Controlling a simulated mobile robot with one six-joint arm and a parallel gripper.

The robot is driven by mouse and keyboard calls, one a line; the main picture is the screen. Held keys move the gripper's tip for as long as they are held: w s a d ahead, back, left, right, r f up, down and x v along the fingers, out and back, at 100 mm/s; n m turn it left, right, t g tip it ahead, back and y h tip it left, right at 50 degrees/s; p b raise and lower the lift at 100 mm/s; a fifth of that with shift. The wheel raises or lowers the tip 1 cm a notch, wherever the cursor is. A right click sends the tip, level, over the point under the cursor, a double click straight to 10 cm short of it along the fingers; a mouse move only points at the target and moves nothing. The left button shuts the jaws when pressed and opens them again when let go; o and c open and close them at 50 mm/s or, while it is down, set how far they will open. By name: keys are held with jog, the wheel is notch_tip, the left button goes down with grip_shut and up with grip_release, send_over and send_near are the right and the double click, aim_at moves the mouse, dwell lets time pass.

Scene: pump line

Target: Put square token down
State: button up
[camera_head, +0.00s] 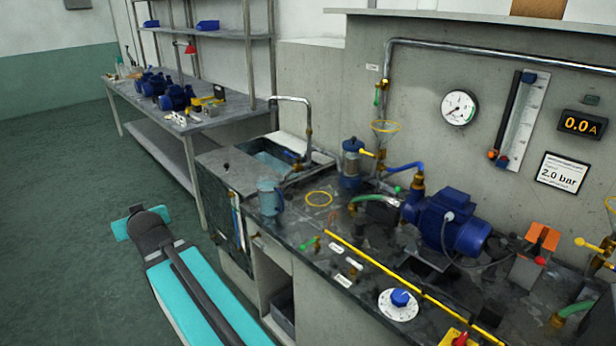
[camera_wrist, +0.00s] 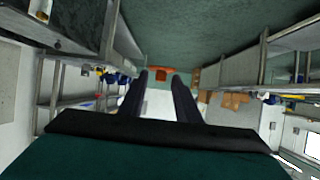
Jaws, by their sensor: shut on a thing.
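My gripper (camera_wrist: 160,74) shows in the wrist view as two dark fingers, with a gap between them, reaching up from a dark bar. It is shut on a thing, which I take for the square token. A small orange-red shape shows between the fingertips; I cannot tell whether it is the token or something farther off. In the head view my teal and dark arm is at the lower left, beside the counter (camera_head: 290,232), and the fingers are not visible there. No square token can be made out on the counter.
The counter holds a blue pump (camera_head: 445,222), a clear jug (camera_head: 270,197), a white dial (camera_head: 398,304) and a yellow bar (camera_head: 385,275). A sink (camera_head: 268,166) is behind. A workbench (camera_head: 150,103) with blue motors stands at the back left. The green floor (camera_head: 60,220) is clear.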

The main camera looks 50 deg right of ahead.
jog(key=s+d+r+m+g+h, duration=0.1)
jog(key=s+d+m+g+h, duration=0.15)
jog(key=s+d, duration=0.65)
jog(key=s+d+r+m+g+h, duration=0.1)
jog(key=s+d+m+g+h, duration=0.2)
jog(key=d, duration=1.1)
jog(key=s+d+r+m+g+h, duration=0.15)
jog(key=s+d+m, duration=0.25)
jog(key=s+d, duration=0.55)
jog(key=s+d+r+m+g+h, duration=0.1)
jog(key=s+d+m+g, duration=0.2)
jog(key=s+d, duration=0.4)
jog(key=s+d+r+m+g+h, duration=0.15)
jog(key=s+d, duration=0.35)
jog(key=s, duration=0.5)
jog(key=s+r+m+g+y, duration=0.2)
jog(key=s+m+g, duration=0.3)
jog(key=s, duration=1.4)
jog(key=s+r+m+g+y, duration=0.3)
jog(key=s+m+g, duration=0.3)
jog(key=s, duration=1.4)
jog(key=shift+s+d+r+m+y+b, duration=0.35)
jog(key=shift+d+r+m+b, duration=0.1)
jog(key=shift+r+m, duration=0.2)
jog(key=shift+w+d+r+g+p, duration=0.2)
jog(key=shift+w+d+g+p, duration=0.05)
jog(key=shift+p, duration=0.9)
jog(key=shift+d+p, duration=0.1)
jog(key=shift+p, duration=0.2)
